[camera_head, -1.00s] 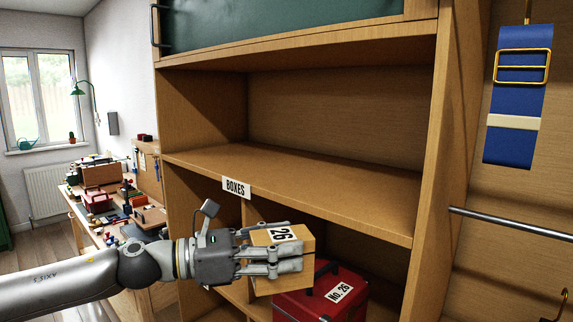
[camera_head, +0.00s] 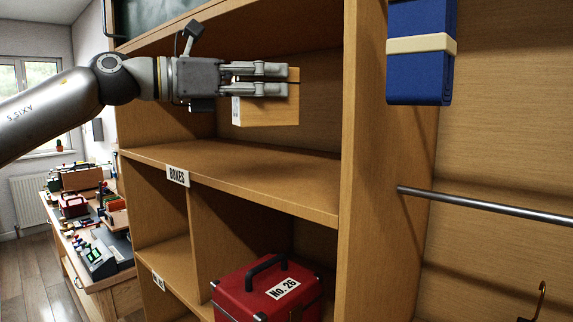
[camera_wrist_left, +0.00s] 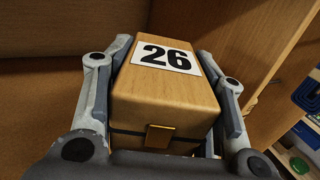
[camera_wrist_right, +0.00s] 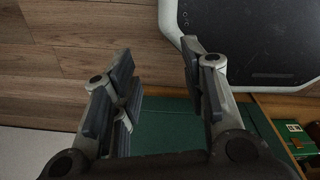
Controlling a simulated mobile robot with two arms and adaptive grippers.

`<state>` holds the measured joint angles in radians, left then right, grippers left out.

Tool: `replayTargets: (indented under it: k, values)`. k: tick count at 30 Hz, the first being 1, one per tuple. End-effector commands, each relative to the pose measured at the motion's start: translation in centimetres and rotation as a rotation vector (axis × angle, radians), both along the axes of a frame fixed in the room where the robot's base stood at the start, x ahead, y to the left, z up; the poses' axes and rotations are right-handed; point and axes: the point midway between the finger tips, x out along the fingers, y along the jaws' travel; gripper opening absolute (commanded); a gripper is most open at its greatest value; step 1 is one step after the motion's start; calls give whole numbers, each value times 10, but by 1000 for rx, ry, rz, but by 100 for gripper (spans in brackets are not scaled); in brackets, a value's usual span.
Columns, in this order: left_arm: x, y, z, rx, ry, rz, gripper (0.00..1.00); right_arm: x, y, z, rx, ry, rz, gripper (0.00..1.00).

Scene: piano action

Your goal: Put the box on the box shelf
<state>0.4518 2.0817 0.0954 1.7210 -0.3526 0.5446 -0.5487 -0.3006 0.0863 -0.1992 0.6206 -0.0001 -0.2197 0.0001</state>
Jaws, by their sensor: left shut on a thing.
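The wooden box (camera_head: 262,110) is held up in front of the upper shelf opening in the head view, above the shelf board. My left gripper (camera_head: 288,79) is shut on it from the left. In the left wrist view the box (camera_wrist_left: 160,107) sits between both fingers, with a white "26" label and a brass clasp. The box shelf (camera_head: 235,178) is a bare wooden board with a "BOXES" label (camera_head: 177,176) on its front edge. I cannot tell how far the box is inside the opening. My right gripper (camera_wrist_right: 158,92) shows only in its wrist view, open and empty.
A red toolbox (camera_head: 250,292) marked "No. 26" stands in the compartment below. A cluttered workbench (camera_head: 70,262) stands at the left.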

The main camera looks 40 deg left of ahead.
Motion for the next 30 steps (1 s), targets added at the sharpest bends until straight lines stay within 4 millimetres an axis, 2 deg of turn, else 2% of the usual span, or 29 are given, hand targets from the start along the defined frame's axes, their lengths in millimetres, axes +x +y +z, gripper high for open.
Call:
replayTargets:
  k: [3, 6, 16, 20, 30]
  values:
    - [-5, 6, 12, -6, -5, 27, 20, 1, -10, -3, -12, -2, 3, 40]
    - [6, 7, 11, -10, 0, 30, 20, 1, -11, 4, -13, -1, 3, 40]
    - [63, 8, -15, -11, 0, 30, 20, -2, 17, 33, 20, 3, -2, 40]
    - [80, 7, -23, -11, 0, 29, 20, -2, 15, 41, 18, 3, 0, 40]
    - [115, 8, -66, -11, -1, 30, 20, -1, 1, 57, 1, 2, -1, 40]
